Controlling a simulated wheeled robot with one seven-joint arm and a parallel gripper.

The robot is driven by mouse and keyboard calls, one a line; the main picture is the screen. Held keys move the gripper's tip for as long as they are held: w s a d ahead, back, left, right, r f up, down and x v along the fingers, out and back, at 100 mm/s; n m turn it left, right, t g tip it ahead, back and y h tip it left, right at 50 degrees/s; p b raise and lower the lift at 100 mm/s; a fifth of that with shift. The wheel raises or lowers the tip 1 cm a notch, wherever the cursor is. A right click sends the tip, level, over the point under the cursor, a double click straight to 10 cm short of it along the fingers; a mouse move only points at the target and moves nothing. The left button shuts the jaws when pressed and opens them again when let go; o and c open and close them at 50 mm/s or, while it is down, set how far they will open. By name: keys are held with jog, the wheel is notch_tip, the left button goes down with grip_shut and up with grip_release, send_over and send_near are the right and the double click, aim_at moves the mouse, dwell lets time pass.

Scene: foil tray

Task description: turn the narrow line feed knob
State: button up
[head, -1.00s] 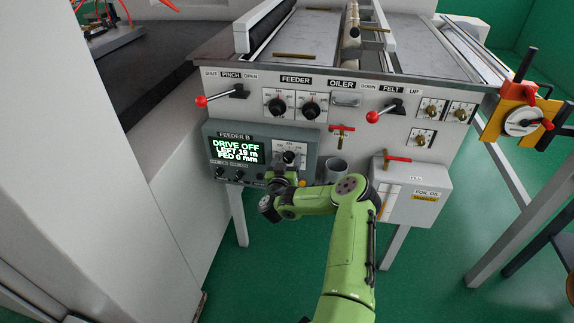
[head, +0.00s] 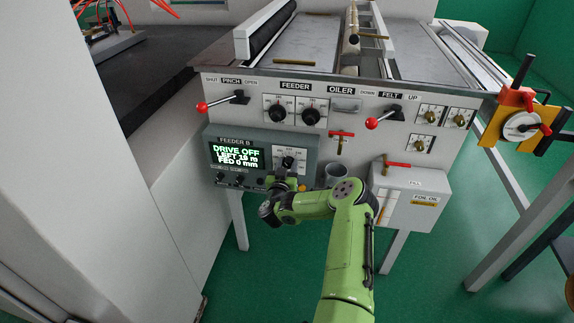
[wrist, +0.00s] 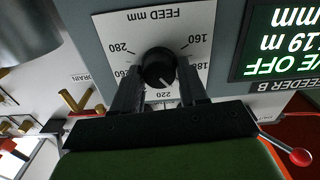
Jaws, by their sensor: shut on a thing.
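The line feed knob is a black round knob (wrist: 157,62) on a white dial plate marked FEED mm (wrist: 152,20). It sits on the grey FEEDER B panel (head: 214,181), right of the lit display (head: 236,156). In the wrist view, my gripper (wrist: 160,84) has its two dark fingers on either side of the knob, shut on it. The knob's white mark points close to 220. In the head view, my gripper (head: 287,170) is at the dial and covers much of the knob. The display reads DRIVE OFF, LEFT 19 m, FED 0 mm.
Above are two FEEDER knobs (head: 277,113) and red-tipped levers, PINCH (head: 202,107) and FELT (head: 371,123). A foil oil box (head: 408,195) is further right. Smaller knobs (head: 220,178) line the panel's bottom.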

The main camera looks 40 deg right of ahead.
jog(key=m+p, duration=0.2)
jog(key=m, duration=0.1)
jog(key=shift+m, duration=0.4)
jog(key=shift+s+m+p, duration=0.1)
jog(key=shift+m+p, duration=0.55)
jog(key=shift+m, duration=0.75)
jog(key=shift+f, duration=0.1)
jog(key=o, duration=1)
jog(key=shift+o, duration=0.2)
jog(key=p+v, duration=1)
jog(key=v, duration=0.3)
jog(key=shift+a+r, duration=0.2)
jog(key=shift+r, duration=0.2)
